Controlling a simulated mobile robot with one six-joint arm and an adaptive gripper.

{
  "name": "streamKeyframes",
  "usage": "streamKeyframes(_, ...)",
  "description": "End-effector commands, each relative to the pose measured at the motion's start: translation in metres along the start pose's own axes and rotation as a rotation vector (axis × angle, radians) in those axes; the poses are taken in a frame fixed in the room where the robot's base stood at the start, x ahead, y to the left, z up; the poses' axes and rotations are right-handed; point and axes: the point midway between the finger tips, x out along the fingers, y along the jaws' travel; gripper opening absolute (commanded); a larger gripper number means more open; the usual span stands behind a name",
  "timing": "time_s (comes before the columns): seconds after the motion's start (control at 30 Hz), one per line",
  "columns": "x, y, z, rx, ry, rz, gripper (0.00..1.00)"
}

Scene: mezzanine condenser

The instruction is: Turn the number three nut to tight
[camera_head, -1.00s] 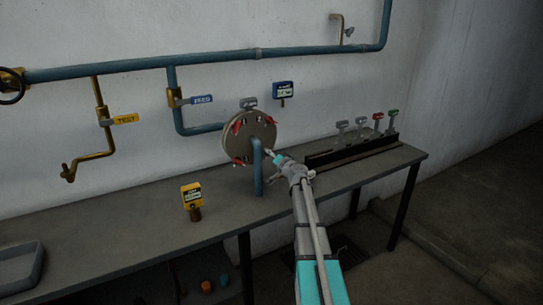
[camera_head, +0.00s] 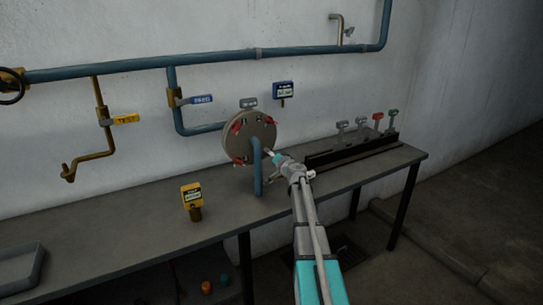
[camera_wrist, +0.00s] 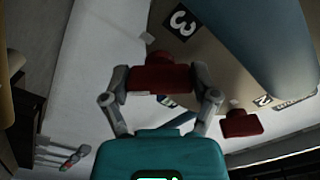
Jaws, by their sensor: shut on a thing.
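The round metal flange (camera_head: 250,146) stands at the wall end of the blue pipe, with red-handled nuts around its face. In the wrist view, the number three label (camera_wrist: 182,21) is on the plate beside a red nut (camera_wrist: 160,77). My gripper (camera_wrist: 162,84) has a finger on each side of this nut's bar and is shut on it. A second red nut (camera_wrist: 241,123) sits beside the number two label (camera_wrist: 263,100). In the head view, my gripper (camera_head: 271,154) is at the flange's lower right, where the held nut cannot be made out.
A blue bent pipe (camera_head: 258,170) rises in front of the flange, close to my gripper. A yellow gauge (camera_head: 192,197) stands on the bench (camera_head: 130,222). A dark rack (camera_head: 350,151) with several coloured-top handles is at right. A grey tray (camera_head: 20,266) is at left.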

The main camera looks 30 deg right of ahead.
Motion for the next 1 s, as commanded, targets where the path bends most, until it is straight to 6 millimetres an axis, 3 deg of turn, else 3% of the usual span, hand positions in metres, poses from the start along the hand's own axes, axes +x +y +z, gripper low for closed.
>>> streamKeyframes(0.47, 0.0005, -0.0002, 0.0, 0.161, 0.0, -0.001, 0.29)
streamKeyframes(1.0, 0.0006, -0.0001, -0.0001, 0.639, 0.0, -0.001, 0.29)
